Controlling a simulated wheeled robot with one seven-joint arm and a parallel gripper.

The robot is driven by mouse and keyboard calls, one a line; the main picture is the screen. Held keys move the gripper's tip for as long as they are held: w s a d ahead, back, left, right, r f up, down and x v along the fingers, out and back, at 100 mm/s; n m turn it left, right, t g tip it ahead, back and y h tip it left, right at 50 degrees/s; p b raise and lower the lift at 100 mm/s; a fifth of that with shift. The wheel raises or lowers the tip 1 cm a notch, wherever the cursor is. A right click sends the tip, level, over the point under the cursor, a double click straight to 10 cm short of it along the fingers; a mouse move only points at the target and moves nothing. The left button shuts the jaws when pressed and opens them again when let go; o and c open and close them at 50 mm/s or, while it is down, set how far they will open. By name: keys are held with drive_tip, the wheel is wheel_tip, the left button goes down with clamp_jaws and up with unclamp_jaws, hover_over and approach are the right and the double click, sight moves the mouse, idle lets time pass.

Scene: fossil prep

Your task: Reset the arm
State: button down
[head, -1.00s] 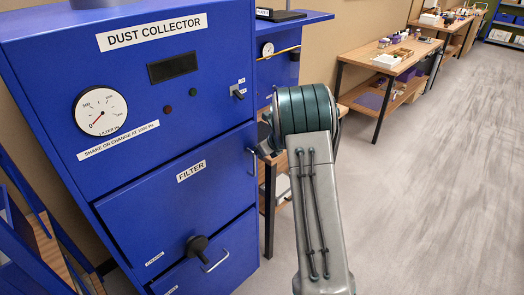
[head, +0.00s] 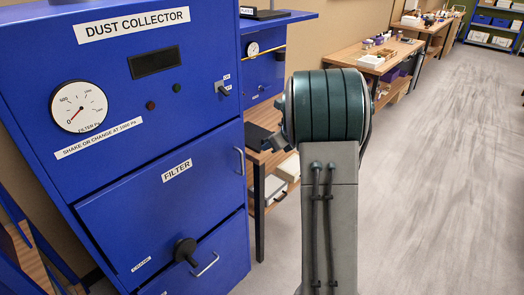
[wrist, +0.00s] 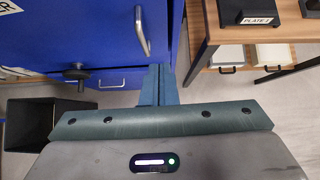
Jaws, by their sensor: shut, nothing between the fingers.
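My gripper (wrist: 159,85) shows in the wrist view with its two fingers pressed together and nothing between them. It points toward the gap between the blue dust collector (wrist: 85,35) and a wooden bench (wrist: 208,50). In the head view my arm, grey with a green-banded joint, reaches forward to the right of the dust collector (head: 100,110). The arm hides most of my gripper there; only a small dark part shows left of the joint.
The dust collector has a door handle (wrist: 142,32) and a black knob (head: 186,251) sticking out. A black bin (wrist: 50,125) stands on the floor at left in the wrist view. Benches (head: 370,66) line the wall. The grey floor (head: 440,180) at right is clear.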

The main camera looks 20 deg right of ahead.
drive_tip(key=shift+s+d+r, duration=0.25)
drive_tip(key=shift+s+r, duration=0.05)
drive_tip(key=shift+r, duration=0.05)
wheel_tip(320, 180, up, 10)
drive_tip(key=m+t+h, duration=0.4)
drive_tip(key=m, duration=0.8)
drive_tip(key=s+r+m+h, duration=0.35)
drive_tip(key=s+m, duration=0.35)
drive_tip(key=m, duration=0.4)
drive_tip(key=s+a+f+m+g+y, duration=0.1)
drive_tip(key=s+a+f+m+g, duration=0.1)
drive_tip(key=s+m, duration=0.4)
drive_tip(key=s+a+f+m+g+y, duration=0.1)
drive_tip(key=s+a+f+m+g, duration=0.2)
drive_tip(key=s+a+m, duration=0.3)
drive_tip(key=s+a+f+m+g+y, duration=0.1)
drive_tip(key=s+a+f+m+g, duration=0.2)
drive_tip(key=s+m, duration=0.4)
drive_tip(key=s+a+f, duration=0.1)
drive_tip(key=s+a, duration=0.1)
drive_tip(key=s, duration=0.5)
drive_tip(key=shift+s+f, duration=0.3)
